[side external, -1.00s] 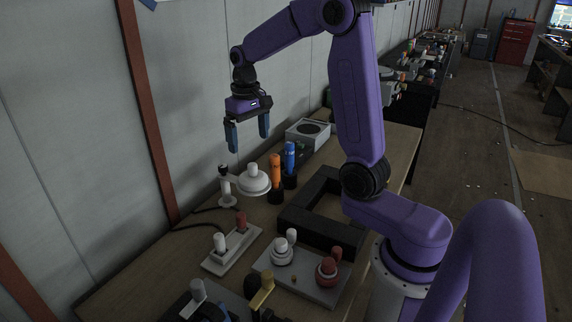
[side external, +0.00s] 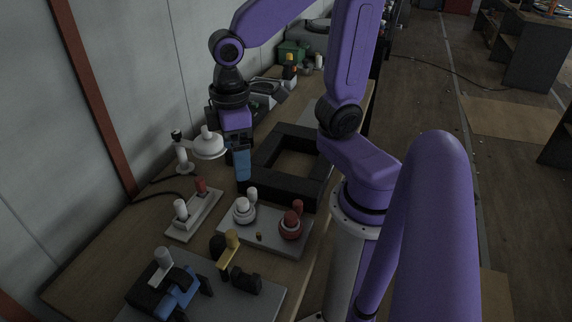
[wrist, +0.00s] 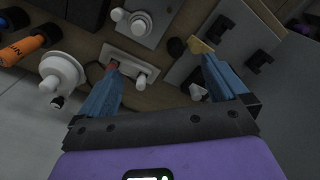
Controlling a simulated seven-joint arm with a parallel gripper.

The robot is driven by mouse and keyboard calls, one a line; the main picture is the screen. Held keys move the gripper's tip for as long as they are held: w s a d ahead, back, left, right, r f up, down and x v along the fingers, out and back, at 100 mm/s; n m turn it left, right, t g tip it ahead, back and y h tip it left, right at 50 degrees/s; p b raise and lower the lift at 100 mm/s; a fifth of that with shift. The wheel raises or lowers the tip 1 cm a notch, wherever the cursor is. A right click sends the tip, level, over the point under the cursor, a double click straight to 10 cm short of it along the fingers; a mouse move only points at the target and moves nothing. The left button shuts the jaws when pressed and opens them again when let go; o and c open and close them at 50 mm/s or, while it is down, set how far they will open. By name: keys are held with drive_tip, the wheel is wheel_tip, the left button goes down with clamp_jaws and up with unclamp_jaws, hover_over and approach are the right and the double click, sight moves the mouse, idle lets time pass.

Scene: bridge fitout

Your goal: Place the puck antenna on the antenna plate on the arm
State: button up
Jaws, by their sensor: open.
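The puck antenna (side external: 209,148), a white round disc with a knob on top, sits at the end of a short arm on a white post (side external: 184,158). It appears to rest on the antenna plate, which I cannot make out beneath it. In the wrist view the puck (wrist: 62,70) is at the left, outside my fingers. My gripper (side external: 240,165) points down to the right of the puck, apart from it. In the wrist view my gripper (wrist: 160,62) has its two blue fingers wide apart with nothing held.
Below the puck lies a white strip (side external: 192,222) with a red and a white knob. A grey plate (side external: 268,240) carries white and red knobbed parts. A black square frame (side external: 262,185) lies to the right. An orange cylinder (wrist: 24,49) stands near the puck.

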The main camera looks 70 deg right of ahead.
drive_tip(key=s+f+n, duration=0.1)
drive_tip(key=s+n, duration=0.3)
drive_tip(key=s, duration=0.6)
drive_tip(key=shift+d+f, duration=0.15)
drive_tip(key=shift+d, duration=0.15)
idle(0.7)
